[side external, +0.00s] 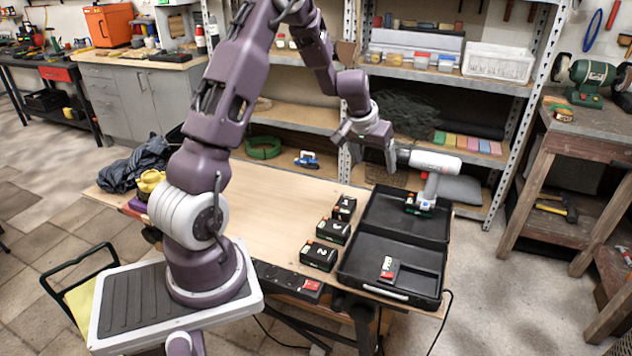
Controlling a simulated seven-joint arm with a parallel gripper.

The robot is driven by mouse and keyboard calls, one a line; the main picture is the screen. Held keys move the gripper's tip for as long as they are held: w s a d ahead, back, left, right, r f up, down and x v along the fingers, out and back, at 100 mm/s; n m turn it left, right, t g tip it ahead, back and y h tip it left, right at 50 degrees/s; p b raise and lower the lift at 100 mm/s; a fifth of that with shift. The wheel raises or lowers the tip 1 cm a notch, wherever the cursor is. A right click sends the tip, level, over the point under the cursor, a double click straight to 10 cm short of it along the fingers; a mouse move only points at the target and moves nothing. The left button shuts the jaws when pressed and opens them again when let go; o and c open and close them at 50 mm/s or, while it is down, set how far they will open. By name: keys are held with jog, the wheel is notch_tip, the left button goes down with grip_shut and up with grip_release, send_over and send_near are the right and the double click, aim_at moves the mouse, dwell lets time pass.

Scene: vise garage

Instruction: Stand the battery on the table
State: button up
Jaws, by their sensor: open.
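Three black batteries with red and white markings stand in a row on the wooden table (268,205): a far one (343,208), a middle one (333,231) and a near one (319,256) that shows a "2". A pale grey cordless drill (433,163) is upright over the open black case (432,284), with a dark battery-like block (420,206) at its foot. My gripper (391,156) is open at the rear end of the drill's body. I cannot tell whether its fingers touch the drill.
A small red and white marked item (388,268) lies in the case's near half. A metal shelf rack stands behind the table, with a white bin (499,62) on it. A workbench with a green grinder (598,77) is at the right. The table's middle is clear.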

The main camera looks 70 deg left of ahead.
jog(key=s+d+r+m+t+h, duration=0.1)
jog(key=s+d+r+m, duration=0.1)
jog(key=s+d+r, duration=0.55)
jog(key=s+d+r+m+h, duration=0.1)
jog(key=s+d+r+m, duration=0.3)
jog(key=d+r, duration=0.7)
jog(key=s+d, duration=0.3)
jog(key=s, duration=0.5)
jog(key=s+d+f, duration=0.1)
jog(key=s+d, duration=0.3)
jog(key=s, duration=0.5)
jog(key=shift+f+m, duration=0.3)
jog(key=shift+m, duration=0.1)
